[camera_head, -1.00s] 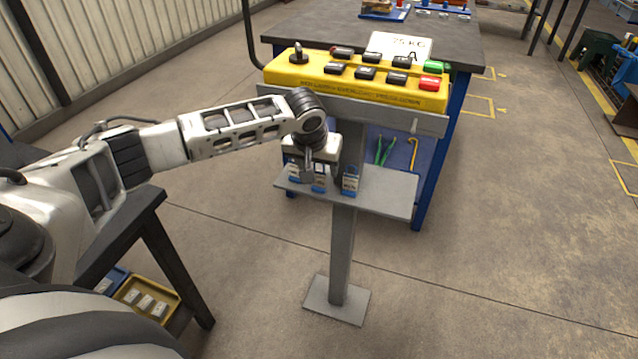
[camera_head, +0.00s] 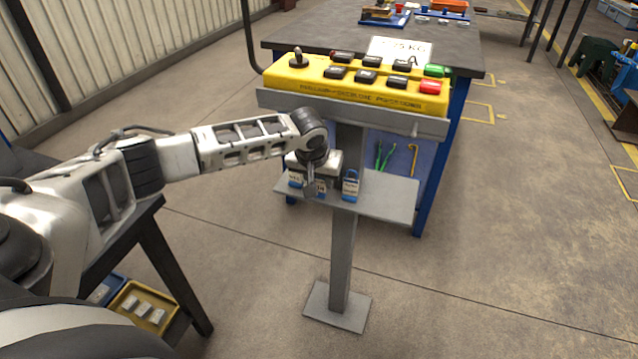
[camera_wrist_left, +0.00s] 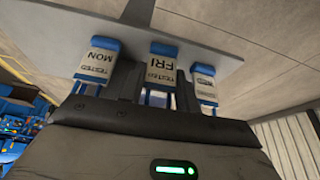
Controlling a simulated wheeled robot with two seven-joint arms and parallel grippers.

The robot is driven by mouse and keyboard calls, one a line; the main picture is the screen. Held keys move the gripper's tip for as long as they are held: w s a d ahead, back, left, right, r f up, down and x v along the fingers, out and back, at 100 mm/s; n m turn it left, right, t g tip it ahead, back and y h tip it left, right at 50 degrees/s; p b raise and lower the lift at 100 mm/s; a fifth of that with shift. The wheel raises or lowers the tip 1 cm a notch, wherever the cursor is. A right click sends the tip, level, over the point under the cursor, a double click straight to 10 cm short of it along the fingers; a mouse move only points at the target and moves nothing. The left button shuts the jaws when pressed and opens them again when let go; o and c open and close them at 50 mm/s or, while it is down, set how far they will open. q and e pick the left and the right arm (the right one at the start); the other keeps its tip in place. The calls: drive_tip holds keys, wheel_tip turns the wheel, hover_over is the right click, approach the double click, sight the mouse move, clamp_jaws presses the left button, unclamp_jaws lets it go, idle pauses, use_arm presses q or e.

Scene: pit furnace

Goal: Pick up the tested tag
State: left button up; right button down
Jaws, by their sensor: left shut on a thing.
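Three small blue-and-white tags stand in a row on a grey shelf (camera_head: 391,197). In the wrist view they are the MON tag (camera_wrist_left: 98,58), the FRI tag (camera_wrist_left: 161,68) in the middle and a third tag (camera_wrist_left: 204,85) whose day I cannot read; TESTED is printed on them. My left gripper (camera_head: 316,186) is at the middle tag, with its fingers (camera_wrist_left: 158,92) shut on the FRI tag. In the head view, one outer tag (camera_head: 350,186) stands clear to the right and another (camera_head: 295,179) to the left. My right gripper is not in view.
A yellow control box (camera_head: 355,85) with buttons sits on the stand just above the shelf. A dark-topped workbench (camera_head: 455,57) is behind. A yellow tray (camera_head: 142,306) with white pieces is at lower left. Floor to the right is open.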

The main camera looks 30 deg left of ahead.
use_arm(q)
drive_tip(key=shift+r, duration=0.1)
drive_tip(key=shift+r, duration=0.25)
wheel_tip(320, 180, up, 2)
drive_tip(key=shift+r+p, duration=0.1)
drive_tip(key=shift+p, duration=0.25)
drive_tip(key=s+d+r+p, duration=0.2)
drive_tip(key=s+d+r, duration=0.1)
drive_tip(key=s+r, duration=0.7)
drive_tip(key=s, duration=0.3)
drive_tip(key=shift+s+d, duration=0.2)
drive_tip(key=shift+s, duration=0.15)
